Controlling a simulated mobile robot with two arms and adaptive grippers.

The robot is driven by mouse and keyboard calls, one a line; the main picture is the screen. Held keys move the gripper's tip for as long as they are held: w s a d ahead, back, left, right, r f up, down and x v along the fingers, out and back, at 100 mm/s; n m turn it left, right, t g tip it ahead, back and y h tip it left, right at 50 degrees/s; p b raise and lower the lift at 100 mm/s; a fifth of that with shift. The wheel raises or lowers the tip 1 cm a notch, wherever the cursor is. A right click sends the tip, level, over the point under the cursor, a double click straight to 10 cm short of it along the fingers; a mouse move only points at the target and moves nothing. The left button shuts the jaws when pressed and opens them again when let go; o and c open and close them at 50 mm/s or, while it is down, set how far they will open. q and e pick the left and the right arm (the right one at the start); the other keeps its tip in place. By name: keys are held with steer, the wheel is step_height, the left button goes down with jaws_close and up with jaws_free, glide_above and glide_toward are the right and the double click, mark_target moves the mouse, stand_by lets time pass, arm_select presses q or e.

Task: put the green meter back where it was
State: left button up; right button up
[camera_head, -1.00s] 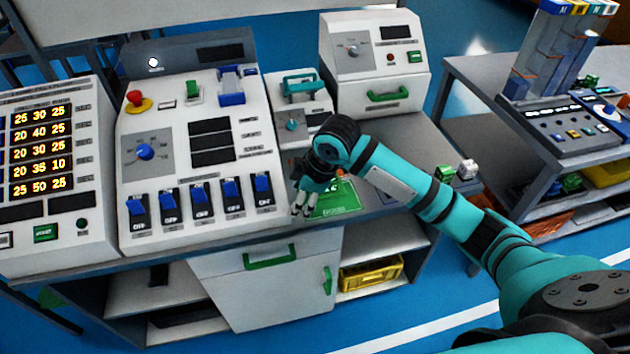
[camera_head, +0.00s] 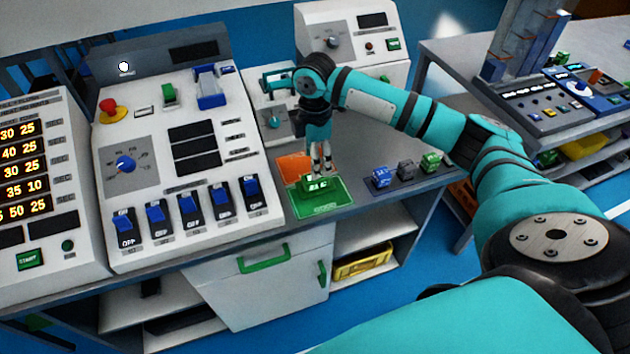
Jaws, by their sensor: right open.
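The green meter (camera_head: 318,183), a small green block with white lettering, sits on the green mat (camera_head: 326,204) at the bench's front edge. My right gripper (camera_head: 322,170) points down right above the meter. Its fingers are open, with the tips at or just above the meter's back edge; I cannot tell whether they touch it. Another small green block (camera_head: 431,161) stands to the right on the bench, beside a grey block (camera_head: 406,169) and a blue block (camera_head: 381,177). My left gripper is out of view.
An orange mat (camera_head: 292,167) lies behind the green mat. A switch panel (camera_head: 180,150) stands close on the left. A white device (camera_head: 357,40) and a teal-handled unit (camera_head: 277,90) stand behind. Bare bench lies between the mats and the blocks.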

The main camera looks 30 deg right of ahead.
mark_target(316, 182)
steer(key=f, duration=0.5)
steer(key=f+p, duration=0.1)
steer(key=f, duration=0.1)
steer(key=shift+w+d+f, duration=0.2)
steer(key=shift+d+f, duration=0.05)
steer(key=shift+f, duration=0.1)
steer(key=shift+r, duration=0.1)
jaws_close()
